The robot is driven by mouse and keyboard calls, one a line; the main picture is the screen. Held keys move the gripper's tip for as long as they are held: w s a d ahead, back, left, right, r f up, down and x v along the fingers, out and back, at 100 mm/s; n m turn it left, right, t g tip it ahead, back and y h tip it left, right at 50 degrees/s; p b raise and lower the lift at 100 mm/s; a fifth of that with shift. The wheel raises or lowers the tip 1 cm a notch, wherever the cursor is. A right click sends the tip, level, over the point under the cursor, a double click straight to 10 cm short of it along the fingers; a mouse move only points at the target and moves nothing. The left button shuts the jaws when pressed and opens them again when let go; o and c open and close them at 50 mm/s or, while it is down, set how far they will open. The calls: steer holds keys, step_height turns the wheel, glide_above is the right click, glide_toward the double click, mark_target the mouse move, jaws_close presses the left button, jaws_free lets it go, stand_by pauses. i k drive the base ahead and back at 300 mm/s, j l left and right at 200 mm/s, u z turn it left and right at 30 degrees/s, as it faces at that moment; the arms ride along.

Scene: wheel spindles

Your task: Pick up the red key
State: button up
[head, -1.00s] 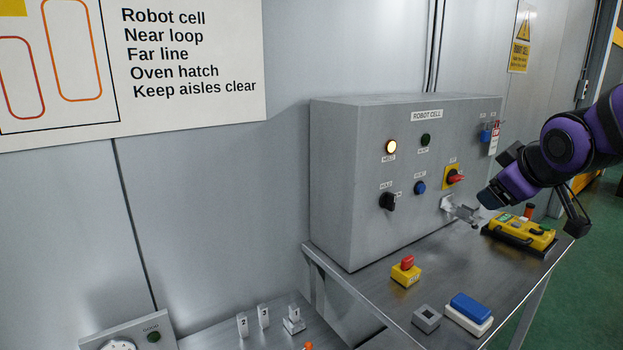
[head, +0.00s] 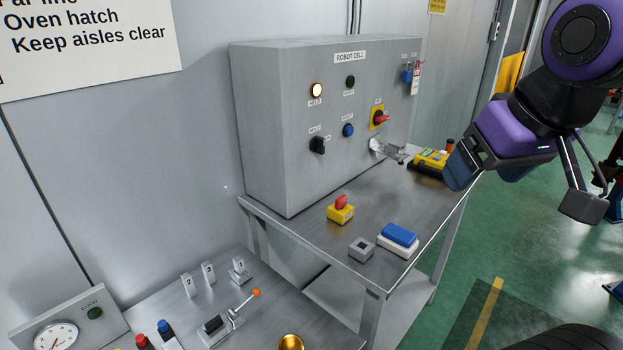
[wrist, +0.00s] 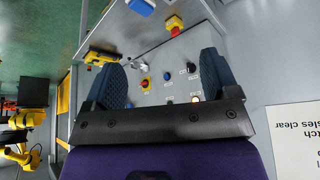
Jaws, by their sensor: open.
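I cannot make out a separate red key for certain. A red rotary handle (head: 381,118) sits on a yellow plate on the front of the grey robot cell box (head: 262,140); it also shows between the fingers in the wrist view (wrist: 145,84). A red and white tag (head: 416,77) hangs beside a blue padlock (head: 407,74) at the box's upper right. My gripper (head: 522,185) is open with nothing between its fingers, in the air right of the box and apart from it. In the wrist view my gripper (wrist: 161,80) spreads its two dark fingers across the box front.
The metal table holds a red and yellow stop button (head: 341,212), a small grey block (head: 361,250), a blue-topped white box (head: 399,237) and a yellow device (head: 431,158). A metal bracket (head: 388,150) juts from the box. A lower bench with a lever (head: 235,314) stands front left. Green floor is right.

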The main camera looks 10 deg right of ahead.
mark_target(341, 201)
steer(key=i+l+u, duration=0.25)
steer(key=l+u, duration=0.25)
steer(key=l, duration=0.15)
steer(key=i+l+u, duration=0.1)
steer(key=l+u, duration=0.15)
steer(key=l, duration=0.15)
